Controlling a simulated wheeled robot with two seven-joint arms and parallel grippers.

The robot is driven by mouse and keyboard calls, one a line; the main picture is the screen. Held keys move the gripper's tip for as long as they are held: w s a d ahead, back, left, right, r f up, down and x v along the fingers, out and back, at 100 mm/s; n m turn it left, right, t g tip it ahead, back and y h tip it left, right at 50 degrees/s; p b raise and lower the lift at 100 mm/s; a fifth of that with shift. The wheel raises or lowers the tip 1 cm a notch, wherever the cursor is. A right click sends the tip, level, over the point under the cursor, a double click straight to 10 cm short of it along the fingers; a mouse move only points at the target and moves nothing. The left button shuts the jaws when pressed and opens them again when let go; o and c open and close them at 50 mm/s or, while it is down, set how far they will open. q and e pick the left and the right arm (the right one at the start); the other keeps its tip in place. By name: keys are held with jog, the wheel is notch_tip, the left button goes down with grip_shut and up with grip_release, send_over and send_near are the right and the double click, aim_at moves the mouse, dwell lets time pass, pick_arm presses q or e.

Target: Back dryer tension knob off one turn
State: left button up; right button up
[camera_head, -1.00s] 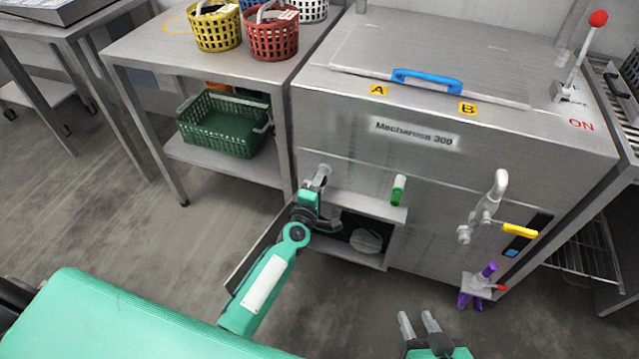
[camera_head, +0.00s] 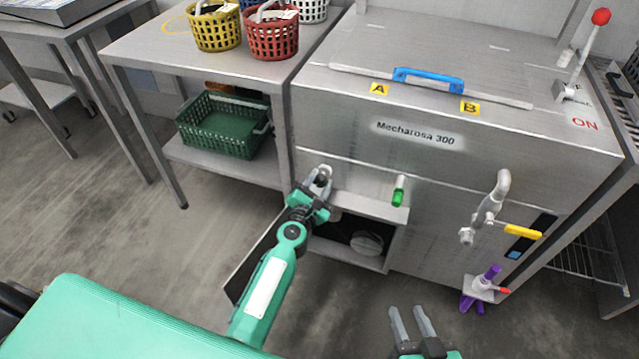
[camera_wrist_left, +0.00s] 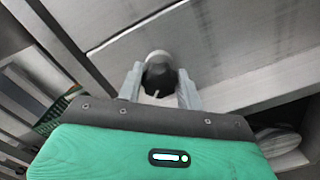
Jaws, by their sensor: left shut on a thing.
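The tension knob (camera_wrist_left: 160,78) shows in the left wrist view as a dark knob with a white mark line, on a pale round base at the machine's front panel. My left gripper (camera_wrist_left: 158,86) has one finger on each side of it and is shut on it. In the head view my left gripper (camera_head: 318,182) is at the left end of the machine's front (camera_head: 450,190), and the knob is mostly hidden by the fingers there. My right gripper (camera_head: 412,322) is low at the front, its two fingers apart with nothing between them.
An open compartment (camera_head: 345,250) lies under the knob, with a round pale thing inside. A green-handled part (camera_head: 398,192), a white pipe with a yellow lever (camera_head: 522,231) and a purple-handled fitting (camera_head: 482,287) stick out from the front. A table with baskets (camera_head: 215,25) stands left.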

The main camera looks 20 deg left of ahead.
pick_arm(q)
jog(key=shift+n, duration=1.7)
jog(key=o, duration=1)
jog(key=shift+s+a+b, duration=0.15)
jog(key=shift+s+b, duration=0.25)
jog(key=shift+s, duration=3.05)
jog(key=shift+s+a+b, duration=0.1)
jog(key=shift+s+b, duration=0.25)
jog(key=shift+s, duration=3.1)
pick_arm(e)
jog(key=w+d+r+t, duration=0.1)
jog(key=w+r+t, duration=0.2)
jog(key=r, duration=0.3)
jog(key=shift+w+d+r+t, duration=0.25)
jog(key=shift+t, duration=0.35)
